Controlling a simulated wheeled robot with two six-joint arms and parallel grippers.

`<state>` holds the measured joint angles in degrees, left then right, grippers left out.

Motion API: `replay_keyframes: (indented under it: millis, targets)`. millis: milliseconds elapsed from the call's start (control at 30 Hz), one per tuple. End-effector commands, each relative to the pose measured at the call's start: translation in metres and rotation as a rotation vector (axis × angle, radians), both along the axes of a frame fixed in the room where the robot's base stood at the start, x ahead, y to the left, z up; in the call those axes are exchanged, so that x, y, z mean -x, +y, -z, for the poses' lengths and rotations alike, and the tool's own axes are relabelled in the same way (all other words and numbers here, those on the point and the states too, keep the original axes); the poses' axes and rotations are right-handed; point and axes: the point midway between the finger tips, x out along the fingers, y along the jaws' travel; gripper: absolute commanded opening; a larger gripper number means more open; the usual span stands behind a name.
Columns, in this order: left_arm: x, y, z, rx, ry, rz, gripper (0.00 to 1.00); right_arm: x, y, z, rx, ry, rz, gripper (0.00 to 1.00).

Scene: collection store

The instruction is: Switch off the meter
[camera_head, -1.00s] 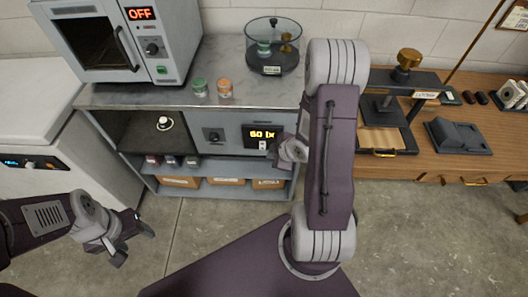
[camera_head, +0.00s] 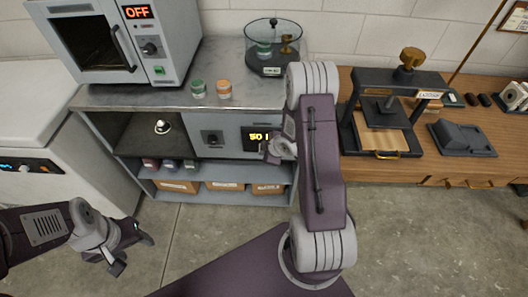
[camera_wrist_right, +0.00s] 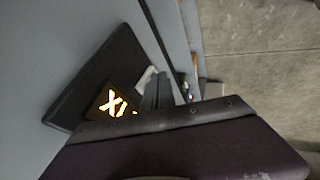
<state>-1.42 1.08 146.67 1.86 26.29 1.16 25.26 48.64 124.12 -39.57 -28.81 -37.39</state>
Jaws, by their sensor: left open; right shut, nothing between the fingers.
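The meter (camera_head: 255,134) is a dark panel with a lit yellow display in the front of the grey bench unit. Its display starts with what looks like 50; the rest is hidden behind my right gripper. In the right wrist view the lit display (camera_wrist_right: 114,103) shows at a steep angle, with a small pale switch (camera_wrist_right: 147,78) beside it. My right gripper (camera_head: 268,152) is shut and empty, its tips close to the panel's lower part by the switch; I cannot tell whether they touch. My left gripper (camera_head: 133,246) is open and empty, low over the floor.
A dark knob (camera_head: 212,138) sits left of the meter, and an open niche holds a small bright lamp (camera_head: 162,127). Green (camera_head: 198,88) and orange (camera_head: 224,88) jars, a glass-walled container (camera_head: 271,50) and an oven (camera_head: 115,40) reading OFF stand above. A press (camera_head: 385,115) stands right.

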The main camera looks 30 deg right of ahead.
Motion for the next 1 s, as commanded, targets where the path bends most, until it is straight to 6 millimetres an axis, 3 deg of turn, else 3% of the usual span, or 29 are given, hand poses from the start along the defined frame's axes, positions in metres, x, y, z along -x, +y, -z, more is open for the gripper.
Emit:
replay_keyframes:
  millis: [400, 767, 1000]
  targets:
    - [0.000, 0.000, -0.001, 0.000, 0.000, 0.000, 0.57, -0.004, -0.003, 0.002, 0.001, -0.002, 0.001, 0.00]
    - [0.000, 0.000, -0.016, 0.000, 0.000, 0.000, 0.57, -0.005, -0.003, -0.015, 0.001, -0.004, 0.001, 0.00]
    - [0.000, 0.000, -0.015, 0.000, 0.000, 0.000, 0.57, -0.005, -0.003, -0.015, 0.001, -0.004, 0.001, 0.00]
